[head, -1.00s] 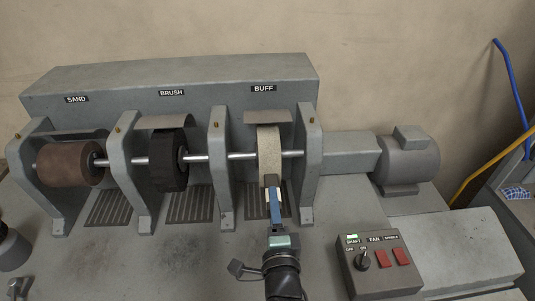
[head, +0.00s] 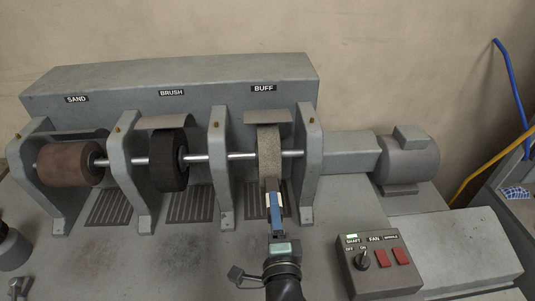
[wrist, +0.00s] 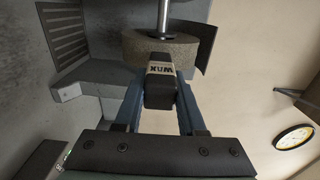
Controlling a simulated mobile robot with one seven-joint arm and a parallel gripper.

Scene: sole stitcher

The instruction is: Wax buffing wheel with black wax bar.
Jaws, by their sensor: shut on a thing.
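The buffing wheel (head: 269,150), mottled grey-brown, sits on the shaft under the BUFF label; it also shows in the wrist view (wrist: 182,50). My gripper (head: 275,207) is in front of its lower face. In the wrist view my gripper (wrist: 160,98) is shut on the black wax bar (wrist: 158,94), one blue finger on each side. The bar has a pale band lettered WAX, and its far end is at the wheel's rim. Whether it touches or is just short of it, I cannot tell. In the head view the bar's dark end (head: 271,184) shows below the wheel.
Grey brackets flank the wheel, the right one (head: 309,170) close to my gripper. A black brush wheel (head: 167,160) and brown sanding drum (head: 68,163) share the shaft. A control box (head: 378,262) with a lit green light stands at right front. The motor (head: 408,163) is at right.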

